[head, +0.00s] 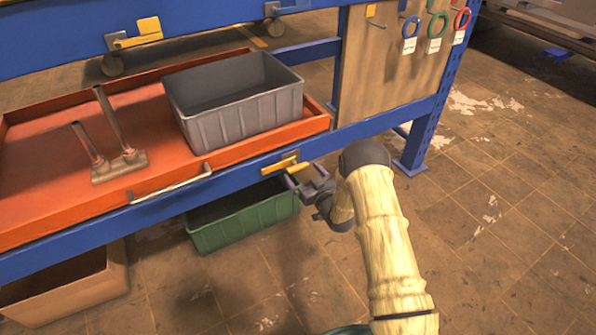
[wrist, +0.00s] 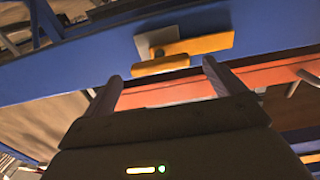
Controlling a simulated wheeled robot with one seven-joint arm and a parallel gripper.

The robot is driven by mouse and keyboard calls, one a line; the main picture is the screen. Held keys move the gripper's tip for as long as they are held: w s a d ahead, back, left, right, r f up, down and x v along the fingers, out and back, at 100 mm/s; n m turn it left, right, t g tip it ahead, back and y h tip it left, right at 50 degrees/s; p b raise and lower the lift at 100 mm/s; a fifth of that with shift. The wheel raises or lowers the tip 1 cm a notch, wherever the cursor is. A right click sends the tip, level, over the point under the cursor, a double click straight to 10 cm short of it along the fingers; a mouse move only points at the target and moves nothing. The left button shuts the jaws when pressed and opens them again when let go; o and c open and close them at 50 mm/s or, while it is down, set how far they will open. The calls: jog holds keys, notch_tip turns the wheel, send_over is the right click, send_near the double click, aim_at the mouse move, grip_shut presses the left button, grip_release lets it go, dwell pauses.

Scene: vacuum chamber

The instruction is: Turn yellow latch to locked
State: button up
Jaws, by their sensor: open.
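A yellow latch (head: 281,167) is mounted on the front blue beam, below the grey bin. In the wrist view its yellow bar (wrist: 208,44) lies nearly level, with a grey plate (wrist: 147,42) behind its left part. A second yellow piece (wrist: 160,65) sits just below the bar. My gripper (head: 305,177) is open and empty, just right of the latch in the head view. In the wrist view its two fingers (wrist: 162,71) point at the latch, the lower yellow piece appearing between the tips. I cannot tell whether a finger touches it.
An orange tray (head: 60,150) with a handle (head: 170,188) holds a grey bin (head: 240,110) and a metal pipe part (head: 120,165). A green bin (head: 240,222) stands below. Another yellow latch (head: 138,36) is on the upper beam. Floor is clear at right.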

aim_at(299, 169)
jog(key=b+x, duration=0.1)
jog(key=x, duration=0.3)
jog(key=shift+w+a, duration=0.1)
jog(key=c, duration=1.4)
